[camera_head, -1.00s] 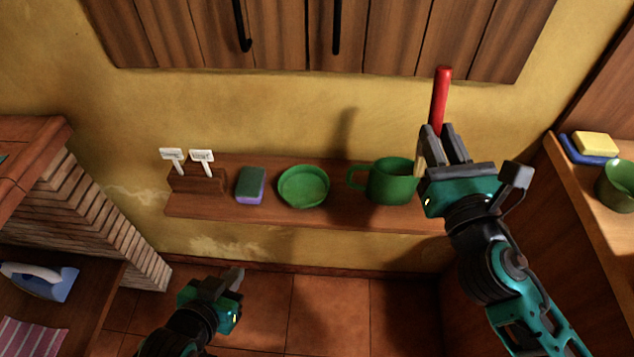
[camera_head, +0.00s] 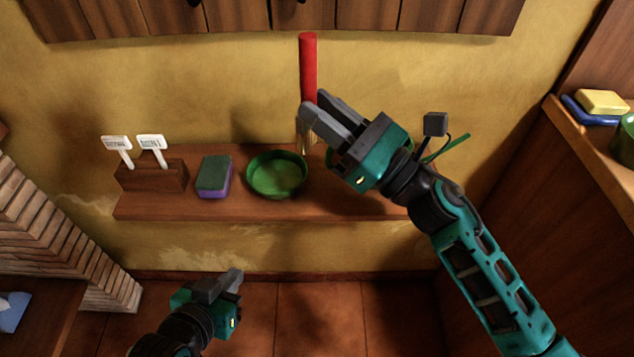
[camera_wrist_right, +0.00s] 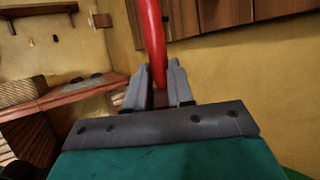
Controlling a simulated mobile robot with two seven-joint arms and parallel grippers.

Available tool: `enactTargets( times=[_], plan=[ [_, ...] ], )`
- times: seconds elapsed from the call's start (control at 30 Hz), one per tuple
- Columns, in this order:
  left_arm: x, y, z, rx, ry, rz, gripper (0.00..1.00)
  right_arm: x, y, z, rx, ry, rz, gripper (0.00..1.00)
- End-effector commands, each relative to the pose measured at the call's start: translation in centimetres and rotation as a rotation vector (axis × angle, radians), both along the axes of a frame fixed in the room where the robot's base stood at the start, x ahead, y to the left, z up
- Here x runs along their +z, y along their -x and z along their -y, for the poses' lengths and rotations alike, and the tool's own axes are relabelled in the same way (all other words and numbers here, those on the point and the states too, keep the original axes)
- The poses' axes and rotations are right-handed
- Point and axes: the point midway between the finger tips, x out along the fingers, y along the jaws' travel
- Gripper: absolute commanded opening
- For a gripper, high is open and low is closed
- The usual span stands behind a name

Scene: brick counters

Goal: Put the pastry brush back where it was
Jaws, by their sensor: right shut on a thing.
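The pastry brush has a red handle (camera_head: 308,68) and pale bristles (camera_head: 304,142) pointing down. My right gripper (camera_head: 320,112) is shut on it and holds it upright above the wooden shelf (camera_head: 240,208), right of the green bowl (camera_head: 277,175). The red handle (camera_wrist_right: 152,35) also rises between the fingers in the right wrist view. The green mug (camera_head: 333,156) is mostly hidden behind my right gripper. My left gripper (camera_head: 230,283) is low at the front, empty, away from the shelf; its finger gap is unclear.
On the shelf, left of the bowl, are a green and purple sponge (camera_head: 213,176) and a wooden block (camera_head: 150,176) with two white labels. A thin green stick (camera_head: 447,148) shows behind my right arm. Cabinets (camera_head: 240,18) hang above. A yellow sponge (camera_head: 602,101) is on the right counter.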

Motion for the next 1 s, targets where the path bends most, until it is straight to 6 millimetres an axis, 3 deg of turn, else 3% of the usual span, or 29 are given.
enactTargets(
  times=[0.03, 0.1, 0.3, 0.53, 0.77, 1.0],
  plan=[
    [-0.7, -0.3, 0.0, -0.001, 0.001, 0.009, 0.00, -2.0, 0.0, 0.0, -0.002, -0.005, -0.006, 0.00],
    [-1.2, -0.4, 0.0, -0.001, 0.000, 0.014, 0.00, -3.8, 0.0, 0.0, -0.001, -0.004, -0.006, 0.00],
    [-2.5, -0.3, -0.1, 0.000, -0.001, 0.010, 0.00, -7.5, 0.0, 0.0, -0.002, -0.002, -0.001, 0.00],
    [-3.0, -0.1, -0.1, 0.001, -0.001, 0.005, 0.00, -9.0, 0.0, 0.0, -0.002, 0.000, -0.001, 0.00],
    [-4.3, 0.1, -0.1, 0.002, -0.001, 0.000, 0.00, -12.4, 0.0, 0.0, -0.002, -0.001, -0.002, 0.00],
    [-4.3, 0.1, -0.2, 0.004, -0.001, -0.002, 0.00, -12.5, 0.0, 0.0, -0.003, 0.000, 0.001, 0.00]
  ],
)
